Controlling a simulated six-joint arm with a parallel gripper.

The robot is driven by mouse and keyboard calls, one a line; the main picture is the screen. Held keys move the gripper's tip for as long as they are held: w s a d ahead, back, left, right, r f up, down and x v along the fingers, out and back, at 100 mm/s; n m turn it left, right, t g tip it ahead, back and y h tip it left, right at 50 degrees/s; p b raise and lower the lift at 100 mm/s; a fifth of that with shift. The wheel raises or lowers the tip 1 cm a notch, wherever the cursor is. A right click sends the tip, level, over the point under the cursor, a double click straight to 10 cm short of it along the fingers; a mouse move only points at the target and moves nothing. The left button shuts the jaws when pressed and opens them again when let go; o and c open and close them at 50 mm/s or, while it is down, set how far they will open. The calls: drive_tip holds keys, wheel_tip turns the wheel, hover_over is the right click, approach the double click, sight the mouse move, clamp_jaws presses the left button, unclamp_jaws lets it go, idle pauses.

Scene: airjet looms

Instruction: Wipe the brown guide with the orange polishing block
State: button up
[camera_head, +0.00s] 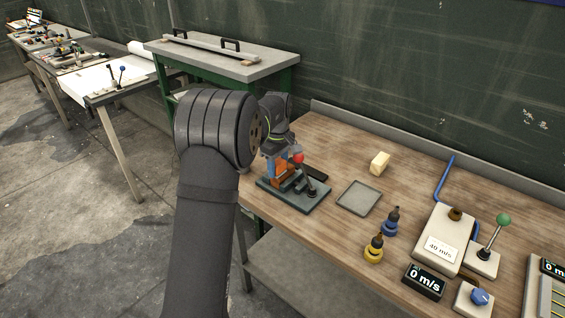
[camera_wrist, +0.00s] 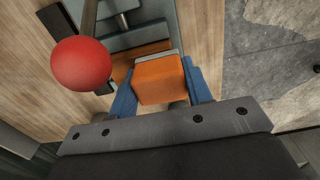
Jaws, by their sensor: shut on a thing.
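The orange polishing block (camera_wrist: 160,80) is held between the blue fingers of my gripper (camera_wrist: 158,72) in the wrist view. In the head view the orange block (camera_head: 279,169) shows small, with my gripper above the grey-green fixture. The brown guide (camera_wrist: 124,68) shows partly in the wrist view, beside and behind the block. Most of it is hidden by the block and fingers. Whether the block touches the guide cannot be told. The guide sits on the fixture's base plate (camera_head: 296,201).
A lever with a red ball (camera_wrist: 81,63) stands close to my gripper.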

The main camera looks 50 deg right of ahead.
drive_tip(key=shift+d+r, duration=0.1)
drive_tip(key=shift+r, duration=3.9)
drive_tip(key=w+a+f, duration=0.6)
drive_tip(key=w+a, duration=0.4)
drive_tip(key=a, duration=0.3)
drive_tip(key=w+a+f, duration=0.7)
drive_tip(key=w+a, duration=0.2)
drive_tip(key=a, duration=0.4)
drive_tip(key=a+f, duration=0.3)
drive_tip(key=a, duration=0.8)
drive_tip(key=s+a+f, duration=0.1)
drive_tip(key=a+f, duration=0.3)
drive_tip(key=a, duration=0.6)
drive_tip(key=s+a+f, duration=0.1)
drive_tip(key=a+f, duration=0.3)
drive_tip(key=a, duration=0.7)
drive_tip(key=shift+s+a+f, duration=0.15)
drive_tip(key=shift+a, duration=0.2)
drive_tip(key=shift+d, duration=0.1)
